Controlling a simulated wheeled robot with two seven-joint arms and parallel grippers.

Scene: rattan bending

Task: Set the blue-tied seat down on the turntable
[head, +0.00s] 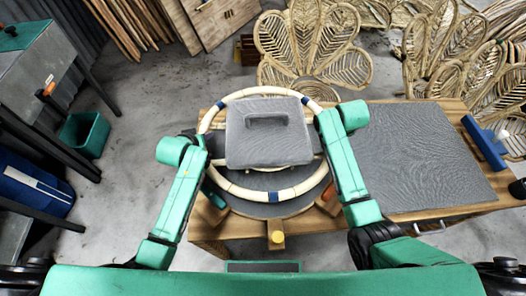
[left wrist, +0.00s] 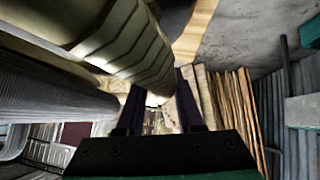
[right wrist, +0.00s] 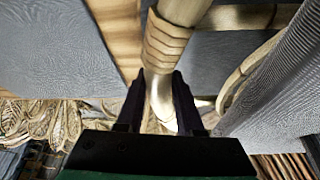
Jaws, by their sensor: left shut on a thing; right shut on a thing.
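The blue-tied seat is a pale rattan ring (head: 285,193) with dark blue bindings, level over the table's left part. A grey square pad with a handle (head: 268,142) lies across its middle. The dark round turntable (head: 265,209) shows below the ring's near edge and is mostly hidden; I cannot tell whether the seat touches it. My left gripper (head: 200,143) is shut on the ring's left side. My right gripper (head: 320,118) is shut on its right side. The wrapped rattan also shows close up in the left wrist view (left wrist: 115,45) and the right wrist view (right wrist: 166,45).
The wooden table (head: 395,213) has a grey mat (head: 425,155) on its right, with a blue tool (head: 484,142) at the far right edge. A yellow-tipped block (head: 277,238) sits at the table's front edge. Rattan chair backs (head: 310,45) stand behind. A green bin (head: 84,134) stands left.

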